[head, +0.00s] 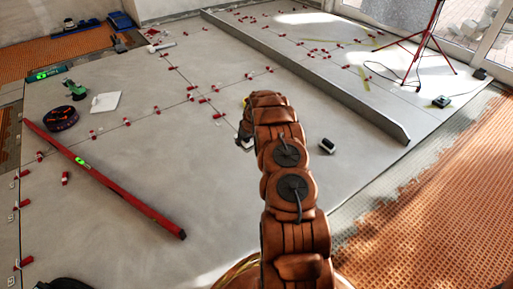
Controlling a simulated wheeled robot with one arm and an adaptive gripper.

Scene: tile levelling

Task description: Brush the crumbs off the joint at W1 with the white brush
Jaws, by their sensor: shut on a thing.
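My gripper (245,141) is low over the grey tiles in the middle of the head view, mostly hidden behind my brown arm. It is shut on a small whitish thing, which I take to be the white brush; its shape is largely hidden. A tile joint with red clips runs down from the upper left towards my gripper. I cannot read a W1 mark or make out crumbs. Whether the brush touches the floor cannot be told.
A small black-and-white block (327,146) lies right of my arm. A long grey straightedge (310,75) crosses behind. A red level (105,180), a dark round reel (61,118) and a white sheet (105,102) lie left. A red tripod (425,45) stands back right.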

